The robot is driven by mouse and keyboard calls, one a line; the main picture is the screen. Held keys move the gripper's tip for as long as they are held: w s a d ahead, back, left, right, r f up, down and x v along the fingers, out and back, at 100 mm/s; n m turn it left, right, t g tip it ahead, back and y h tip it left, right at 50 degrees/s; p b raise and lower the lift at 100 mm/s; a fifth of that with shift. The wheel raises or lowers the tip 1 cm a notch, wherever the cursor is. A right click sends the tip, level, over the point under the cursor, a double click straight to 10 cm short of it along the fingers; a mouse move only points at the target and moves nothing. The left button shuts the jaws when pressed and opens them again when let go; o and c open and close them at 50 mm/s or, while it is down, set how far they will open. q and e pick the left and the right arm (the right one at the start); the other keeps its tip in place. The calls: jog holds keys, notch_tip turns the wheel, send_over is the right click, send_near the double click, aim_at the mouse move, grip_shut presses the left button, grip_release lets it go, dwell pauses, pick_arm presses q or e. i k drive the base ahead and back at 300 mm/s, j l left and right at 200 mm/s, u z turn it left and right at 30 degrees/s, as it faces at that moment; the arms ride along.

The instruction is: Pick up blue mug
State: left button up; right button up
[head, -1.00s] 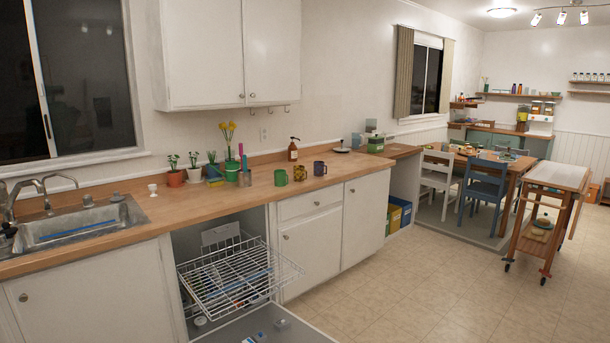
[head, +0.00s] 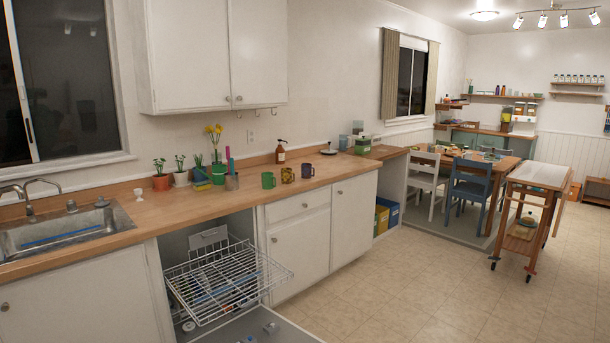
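Three mugs stand in a row on the wooden counter: a green mug (head: 268,180), a brown-yellow patterned mug (head: 287,175) and a dark purple-blue mug (head: 307,171) at the right end. A small light-blue cup or mug (head: 343,142) stands farther back along the counter, beside a green and grey item. I cannot tell for sure which of these two bluish ones is the blue mug. Neither of my grippers is in view.
The wooden counter (head: 150,215) has a sink (head: 65,235) at left and potted plants (head: 160,180) left of the mugs. Below, an open dishwasher-like rack (head: 225,285) and lowered door jut into the floor space. The tiled floor (head: 400,285) at right is clear up to a trolley (head: 530,205).

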aim_at(306, 169)
jog(key=z, duration=0.25)
jog(key=i+z, duration=0.35)
jog(key=i, duration=0.4)
jog(key=i+j+z, duration=0.2)
jog(key=i+z, duration=0.15)
jog(key=i, duration=0.4)
jog(key=i+z, duration=0.5)
jog(key=i, duration=1.35)
jog(key=i+j+u, duration=0.1)
jog(key=i+u, duration=0.65)
jog(key=i+l+u, duration=0.1)
jog(key=i+u, duration=0.3)
jog(key=i+l+u, duration=0.25)
jog(key=i+u, duration=0.15)
